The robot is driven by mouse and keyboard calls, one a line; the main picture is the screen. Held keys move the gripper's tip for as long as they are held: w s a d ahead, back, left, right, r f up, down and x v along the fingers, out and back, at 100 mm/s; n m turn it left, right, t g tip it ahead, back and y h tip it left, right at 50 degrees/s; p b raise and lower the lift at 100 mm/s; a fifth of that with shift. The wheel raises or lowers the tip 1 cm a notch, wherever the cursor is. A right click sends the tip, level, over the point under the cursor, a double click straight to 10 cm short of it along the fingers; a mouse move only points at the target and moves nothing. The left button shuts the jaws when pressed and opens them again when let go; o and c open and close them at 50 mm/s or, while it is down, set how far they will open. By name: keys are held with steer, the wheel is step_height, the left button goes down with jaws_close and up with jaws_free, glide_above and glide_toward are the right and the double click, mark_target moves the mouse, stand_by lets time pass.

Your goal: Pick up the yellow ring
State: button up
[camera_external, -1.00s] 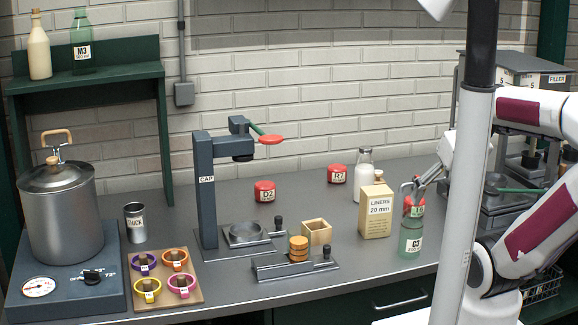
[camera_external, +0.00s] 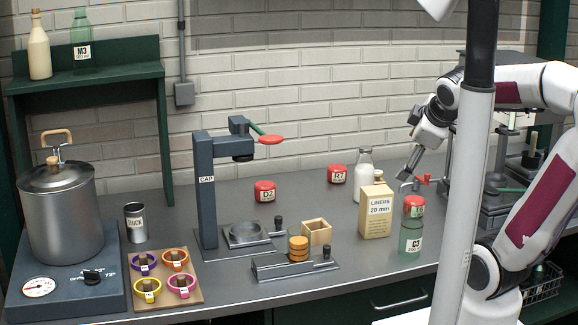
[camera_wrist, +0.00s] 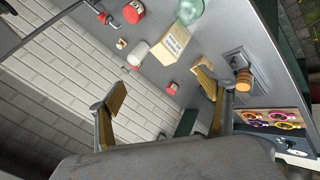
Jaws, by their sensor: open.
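The yellow ring (camera_external: 148,291) sits at the front left of a wooden tray (camera_external: 190,300) on the bench, with a dark post inside it. A purple ring (camera_external: 144,262) is behind it, an orange ring (camera_external: 176,259) is diagonally behind, and a magenta ring (camera_external: 182,286) is to its right. My gripper (camera_external: 409,172) is open and empty, tilted downward above the right side of the bench, far from the tray. In the wrist view, my two fingers (camera_wrist: 156,98) are spread apart, and the ring tray shows small at the lower right.
A LINERS box (camera_external: 377,214), a green bottle (camera_external: 410,242), a white bottle (camera_external: 363,178) and red-capped pieces stand on the right. The CAP press (camera_external: 206,190) and a fixture with an orange stack (camera_external: 299,249) stand between my gripper and the tray. A pot (camera_external: 65,220) is left.

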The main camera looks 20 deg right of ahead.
steer(key=w+a+r+n+t+y, duration=0.25)
steer(key=w+a+n, duration=0.35)
steer(key=a+n, duration=0.3)
steer(key=w+a+r+n+t+y, duration=0.1)
steer(key=w+a+r+n+y, duration=0.1)
steer(key=w+a+r+n, duration=0.5)
steer(key=s+a+f+n+g+y, duration=0.1)
steer(key=a+f+n+y, duration=0.15)
steer(key=a+n, duration=0.75)
steer(key=s+a+f+n+g+y, duration=0.15)
steer(key=a+n+y, duration=0.25)
steer(key=a+n, duration=0.6)
steer(key=s+a+f+n+g+y, duration=0.1)
steer(key=s+a+f+n+g, duration=0.2)
steer(key=a+f+n, duration=0.3)
steer(key=s+a+f+n+g, duration=0.3)
steer(key=a+f, duration=0.2)
steer(key=a, duration=0.3)
steer(key=f+g, duration=0.1)
steer(key=f, duration=0.4)
steer(key=s+a+f+m+g+y, duration=0.1)
steer(key=f, duration=0.4)
steer(key=s+a+f+g, duration=0.1)
steer(key=f, duration=0.4)
steer(key=shift+a+f+y, duration=0.15)
steer(key=shift+f+y, duration=0.05)
steer(key=shift+y, duration=0.1)
steer(key=shift+f+m, duration=0.3)
steer(key=shift+f, duration=0.3)
